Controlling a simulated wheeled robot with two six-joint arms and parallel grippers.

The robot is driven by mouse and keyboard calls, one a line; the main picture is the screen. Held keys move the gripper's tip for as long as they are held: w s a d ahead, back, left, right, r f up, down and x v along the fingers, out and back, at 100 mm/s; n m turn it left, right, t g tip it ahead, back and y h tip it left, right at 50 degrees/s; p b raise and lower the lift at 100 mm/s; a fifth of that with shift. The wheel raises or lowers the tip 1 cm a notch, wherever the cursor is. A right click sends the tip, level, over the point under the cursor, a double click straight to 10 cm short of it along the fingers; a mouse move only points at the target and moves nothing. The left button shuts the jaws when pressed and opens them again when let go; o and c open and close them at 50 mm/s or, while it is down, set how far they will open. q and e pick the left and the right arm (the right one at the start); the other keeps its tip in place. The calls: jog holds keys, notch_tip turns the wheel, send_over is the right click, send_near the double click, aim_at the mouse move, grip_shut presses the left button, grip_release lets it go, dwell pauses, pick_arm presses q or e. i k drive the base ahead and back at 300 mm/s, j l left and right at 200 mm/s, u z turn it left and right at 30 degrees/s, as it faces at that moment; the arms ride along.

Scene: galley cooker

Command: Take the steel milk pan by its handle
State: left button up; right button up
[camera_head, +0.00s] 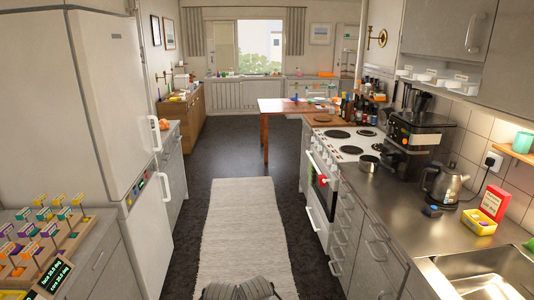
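A small steel pan (369,163), which looks like the milk pan, stands at the right end of the white cooker, by the steel worktop and in front of the black coffee machine. It is small in the view and I cannot make out clearly which way its handle points. Neither of my grippers can be made out. Only some grey parts of my own body show at the bottom middle edge, well away from the pan.
The cooker (345,145) has several dark hotplates. The coffee machine (418,140), a kettle (444,186) and a sink (485,275) line the right worktop. A wooden table (284,106) stands beyond. The pale floor runner (240,225) is clear between the fridge and cooker.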

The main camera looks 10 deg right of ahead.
aim_at(368, 164)
jog(key=i+z, duration=0.25)
jog(key=i, duration=0.2)
jog(key=i+j+z, duration=0.15)
jog(key=i+z, duration=0.15)
jog(key=i+j+z, duration=0.25)
jog(key=i, duration=0.25)
jog(key=i+j+z, duration=0.75)
jog(key=z, duration=0.2)
jog(key=i+j+z, duration=0.35)
jog(key=j+z, duration=0.3)
jog(key=i+j+z, duration=0.1)
jog(key=j+z, duration=0.25)
jog(key=j, duration=0.2)
